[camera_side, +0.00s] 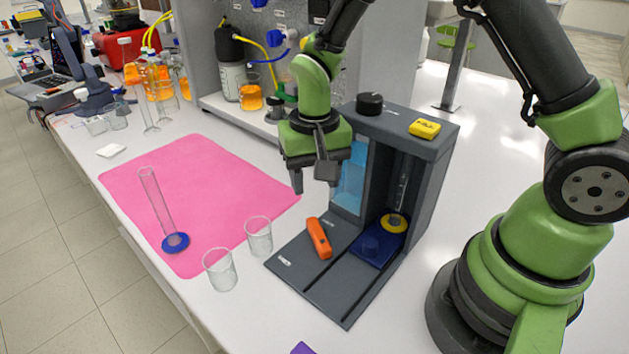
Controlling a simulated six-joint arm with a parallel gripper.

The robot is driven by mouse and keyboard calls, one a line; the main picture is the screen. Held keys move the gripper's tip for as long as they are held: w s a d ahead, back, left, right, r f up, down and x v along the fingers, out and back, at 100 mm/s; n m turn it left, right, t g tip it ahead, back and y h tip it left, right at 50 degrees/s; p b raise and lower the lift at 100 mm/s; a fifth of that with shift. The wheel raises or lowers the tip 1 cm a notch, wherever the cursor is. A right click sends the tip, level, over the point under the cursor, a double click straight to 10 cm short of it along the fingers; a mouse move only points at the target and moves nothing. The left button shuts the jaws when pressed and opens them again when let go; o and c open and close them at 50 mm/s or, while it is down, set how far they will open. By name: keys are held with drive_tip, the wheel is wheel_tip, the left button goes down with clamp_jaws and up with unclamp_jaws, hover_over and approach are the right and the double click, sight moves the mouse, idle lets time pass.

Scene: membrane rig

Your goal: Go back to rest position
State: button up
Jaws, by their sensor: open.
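My gripper (313,186) hangs fingers down from my green wrist, in front of the grey rig (428,215) and above the right edge of the pink mat (215,190). It is open, and I see nothing between its fingers. The rig has a black knob and a yellow block (425,128) on top, and a blue panel (350,185) in its left bay. An orange tool (319,238) lies on its base. A glass tube on a yellow ring (393,223) stands in the right bay by a blue block (372,247).
A glass cylinder with a blue foot (175,242) stands on the mat. Two empty beakers (220,270) (259,236) stand near the mat's front right. Behind are a bench panel with tubing, a bottle (233,80) and orange-filled flasks (159,80).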

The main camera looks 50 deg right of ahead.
drive_tip(key=s+r+t+y, duration=0.1)
drive_tip(key=s+r+t, duration=0.35)
drive_tip(key=r, duration=0.95)
drive_tip(key=s+r+n+t, duration=0.1)
drive_tip(key=s+r, duration=0.2)
drive_tip(key=s, duration=0.2)
drive_tip(key=s+r+n+t+y, duration=0.1)
drive_tip(key=s+r, duration=0.2)
drive_tip(key=s, duration=0.3)
drive_tip(key=shift+s+d+t, duration=0.2)
drive_tip(key=shift+d+t, duration=0.15)
drive_tip(key=shift+d, duration=0.05)
idle(0.4)
